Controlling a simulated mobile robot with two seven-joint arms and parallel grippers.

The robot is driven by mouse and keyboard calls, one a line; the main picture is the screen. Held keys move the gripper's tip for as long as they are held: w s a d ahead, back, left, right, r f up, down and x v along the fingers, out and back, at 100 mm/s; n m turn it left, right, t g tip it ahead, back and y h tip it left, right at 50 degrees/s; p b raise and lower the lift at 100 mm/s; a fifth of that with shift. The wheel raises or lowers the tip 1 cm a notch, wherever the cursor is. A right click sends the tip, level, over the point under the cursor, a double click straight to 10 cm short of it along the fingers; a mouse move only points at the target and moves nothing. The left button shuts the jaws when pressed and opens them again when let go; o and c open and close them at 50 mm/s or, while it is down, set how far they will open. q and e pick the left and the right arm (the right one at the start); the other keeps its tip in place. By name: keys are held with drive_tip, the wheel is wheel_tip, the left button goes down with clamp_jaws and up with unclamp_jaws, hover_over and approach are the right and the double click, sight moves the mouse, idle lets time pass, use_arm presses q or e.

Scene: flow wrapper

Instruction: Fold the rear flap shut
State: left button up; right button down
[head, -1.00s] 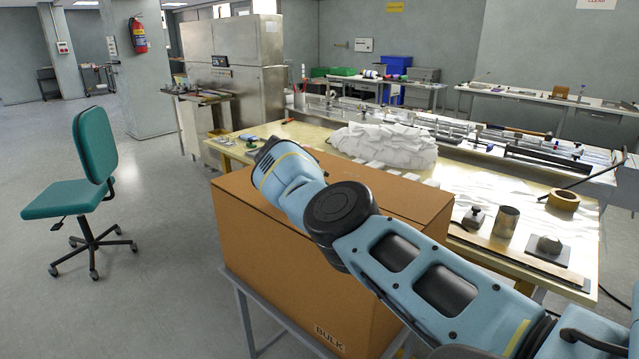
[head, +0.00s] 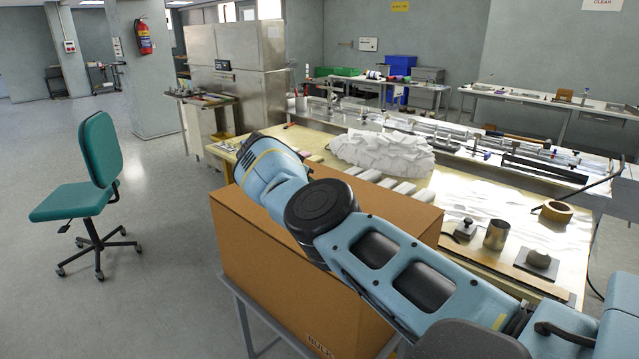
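A large brown cardboard box (head: 290,275) stands in the middle of the head view, with dark print low on its near side. Its top (head: 400,205) looks flat where it shows, and no flap stands up above its rear edge. My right arm comes in from the lower right and crosses over the box, hiding much of the top. Its wrist end is over the left part of the box. The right gripper's fingers are hidden, and I cannot tell whether they touch the box. My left gripper is not in view.
Behind the box is a worktable with a white crumpled pile (head: 382,150), small white packs (head: 405,187), a metal cup (head: 496,235) and a tape roll (head: 556,211). A green chair (head: 95,170) stands at the left, with open floor around it.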

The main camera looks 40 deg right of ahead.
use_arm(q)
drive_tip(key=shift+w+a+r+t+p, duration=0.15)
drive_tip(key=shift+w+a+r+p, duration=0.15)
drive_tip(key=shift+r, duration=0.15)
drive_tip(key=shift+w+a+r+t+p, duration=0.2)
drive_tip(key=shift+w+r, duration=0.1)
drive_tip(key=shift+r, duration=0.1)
use_arm(e)
drive_tip(key=v, duration=0.7)
drive_tip(key=shift+d+r, duration=0.2)
drive_tip(key=shift+s, duration=0.15)
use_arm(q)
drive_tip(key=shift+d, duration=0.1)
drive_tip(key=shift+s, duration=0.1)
use_arm(e)
drive_tip(key=shift+f, duration=0.15)
